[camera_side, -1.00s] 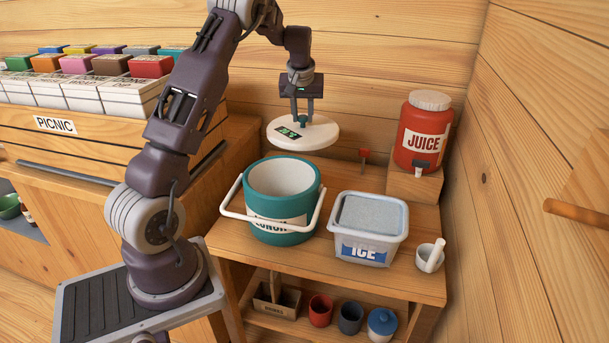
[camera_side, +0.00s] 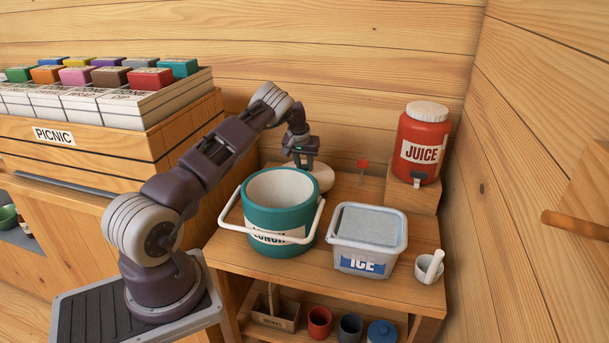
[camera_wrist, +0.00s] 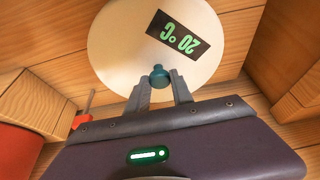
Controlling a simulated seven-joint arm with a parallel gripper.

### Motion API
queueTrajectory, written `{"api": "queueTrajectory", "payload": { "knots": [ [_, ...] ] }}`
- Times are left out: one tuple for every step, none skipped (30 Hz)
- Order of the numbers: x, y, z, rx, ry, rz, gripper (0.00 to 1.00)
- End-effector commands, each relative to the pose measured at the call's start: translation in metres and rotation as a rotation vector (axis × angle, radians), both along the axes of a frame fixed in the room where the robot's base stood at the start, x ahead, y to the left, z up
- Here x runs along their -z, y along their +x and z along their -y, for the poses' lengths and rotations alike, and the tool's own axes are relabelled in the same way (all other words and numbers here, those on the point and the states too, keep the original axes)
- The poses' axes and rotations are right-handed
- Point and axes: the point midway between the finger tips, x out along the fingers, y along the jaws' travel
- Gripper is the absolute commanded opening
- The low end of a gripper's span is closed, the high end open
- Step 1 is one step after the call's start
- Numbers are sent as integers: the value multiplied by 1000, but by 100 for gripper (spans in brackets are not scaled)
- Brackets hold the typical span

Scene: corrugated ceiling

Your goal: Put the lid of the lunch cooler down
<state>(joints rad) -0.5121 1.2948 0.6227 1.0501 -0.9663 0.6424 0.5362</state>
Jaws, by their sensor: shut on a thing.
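The lid (camera_side: 318,176) is a white disc low behind the lunch cooler, at the back of the wooden table; my arm and the cooler's rim hide part of it. In the wrist view the lid (camera_wrist: 120,50) shows a dark display reading 20 °C and a teal knob (camera_wrist: 159,76). My gripper (camera_side: 302,162) is shut on that knob; it also shows in the wrist view (camera_wrist: 159,85). Whether the lid touches the table cannot be told for sure. The lunch cooler (camera_side: 268,238) is teal, open-topped and empty inside, with its white handle lowered to the front.
An ice tub (camera_side: 367,240) stands right of the cooler. A red juice dispenser (camera_side: 421,143) sits on a wooden block at the back right. A small red marker (camera_side: 362,165) stands right of the lid. A white cup (camera_side: 428,268) stands at the right edge.

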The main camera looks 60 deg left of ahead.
Motion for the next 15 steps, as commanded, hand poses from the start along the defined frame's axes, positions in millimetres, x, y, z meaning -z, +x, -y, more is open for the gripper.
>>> {"api": "queueTrajectory", "payload": {
  "knots": [
    [9,0,1,0,-1,-1,0],
    [15,0,0,1,0,-2,0],
    [22,0,0,0,-1,-1,0],
    [27,0,1,0,-1,-1,0],
    [30,0,0,1,-1,-2,0],
    [31,0,0,0,0,0,0],
    [30,0,0,0,0,1,0],
    [30,0,0,0,0,1,0],
    [30,0,0,0,0,1,0],
    [30,0,0,0,1,1,0],
    [30,0,0,0,0,0,0],
    [31,0,0,0,0,0,0],
    [31,0,0,0,0,0,0],
    [32,0,0,0,0,0,0],
    [32,0,0,0,0,0,34]
  ]
}}
